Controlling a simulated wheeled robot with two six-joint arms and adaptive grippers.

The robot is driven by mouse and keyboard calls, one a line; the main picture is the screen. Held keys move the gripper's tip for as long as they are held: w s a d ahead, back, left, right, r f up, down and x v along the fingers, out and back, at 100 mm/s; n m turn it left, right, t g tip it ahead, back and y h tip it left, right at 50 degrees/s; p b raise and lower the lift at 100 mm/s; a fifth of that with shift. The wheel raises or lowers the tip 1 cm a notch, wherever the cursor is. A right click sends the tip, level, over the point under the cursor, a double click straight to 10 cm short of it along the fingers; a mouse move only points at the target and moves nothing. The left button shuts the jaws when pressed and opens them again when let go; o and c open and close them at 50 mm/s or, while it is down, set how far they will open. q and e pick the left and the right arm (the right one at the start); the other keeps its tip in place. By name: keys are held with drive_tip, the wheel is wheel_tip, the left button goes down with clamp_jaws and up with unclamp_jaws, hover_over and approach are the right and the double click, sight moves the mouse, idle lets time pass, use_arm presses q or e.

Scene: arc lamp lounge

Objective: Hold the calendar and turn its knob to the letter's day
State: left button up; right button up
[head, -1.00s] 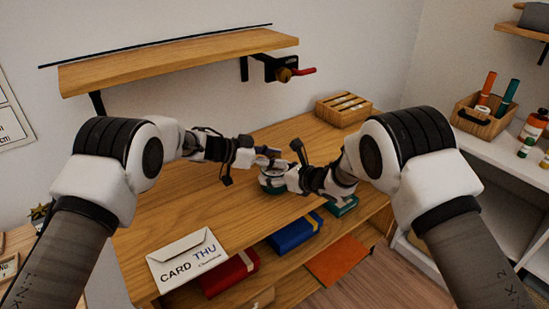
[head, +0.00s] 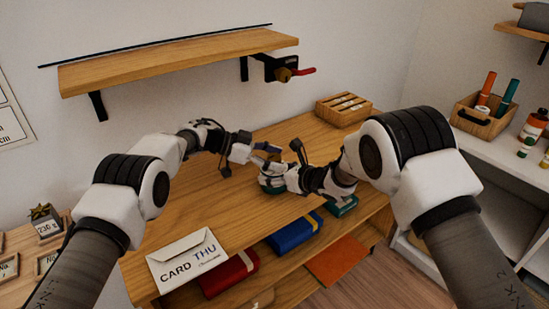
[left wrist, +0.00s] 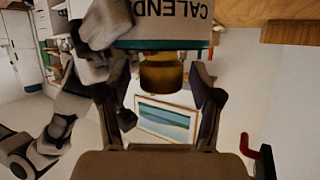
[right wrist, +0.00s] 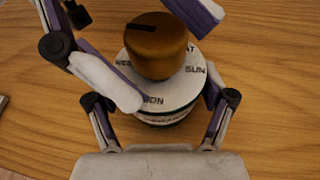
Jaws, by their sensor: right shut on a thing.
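The calendar (head: 270,181) is a round white and green body with a brown knob (right wrist: 155,48) on top. My right gripper (right wrist: 160,112) is shut around its body from both sides. MON, SUN and part of WED show on the white dial. The knob's dark mark points left in the right wrist view. My left gripper (left wrist: 160,100) is open, its fingers on either side of the knob (left wrist: 162,72) with gaps visible. One left finger hides part of the dial.
The wooden desk (head: 175,212) is clear around the letter. A wooden box (head: 343,110) stands at its back right. A wall shelf (head: 180,62) with a red-handled fixture (head: 285,72) hangs above. Red (head: 230,275) and blue (head: 294,232) items lie on the lower shelf.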

use_arm(q)
drive_tip(key=shift+a, duration=0.1)
drive_tip(key=v, duration=1.1)
drive_tip(key=shift+a+r, duration=0.25)
drive_tip(key=shift+a, duration=0.1)
